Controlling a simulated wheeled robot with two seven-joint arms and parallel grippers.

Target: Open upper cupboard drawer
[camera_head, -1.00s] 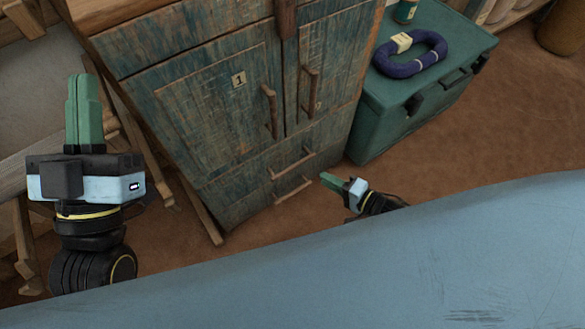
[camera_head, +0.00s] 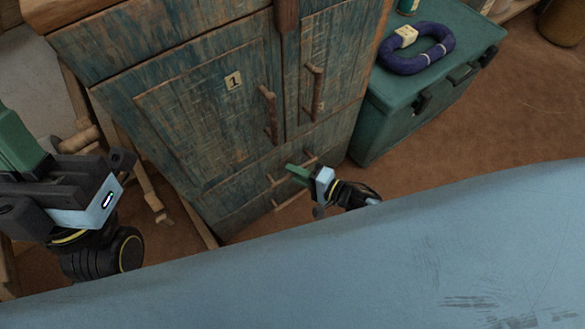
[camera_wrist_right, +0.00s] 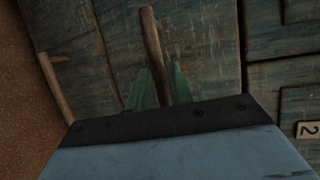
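The worn blue-green wooden cupboard (camera_head: 190,120) has two doors above two drawers. The upper drawer's bar handle (camera_head: 310,154) is partly hidden behind my right gripper (camera_head: 296,171). In the right wrist view, that handle (camera_wrist_right: 151,40) runs between the green fingers of the right gripper (camera_wrist_right: 161,85). The fingers stand apart on either side of it, with a gap visible. The upper drawer looks flush with the front. The lower drawer's handle (camera_head: 293,195) shows below, and in the wrist view (camera_wrist_right: 52,85) at left. My left gripper (camera_head: 15,140) is at the left edge, partly cut off, away from the cupboard.
A green chest (camera_head: 430,85) with a dark blue ring-shaped bundle (camera_head: 417,50) on it stands right of the cupboard. Wooden frame parts (camera_head: 150,195) stand at left. A large blue-grey surface (camera_head: 400,260) fills the foreground.

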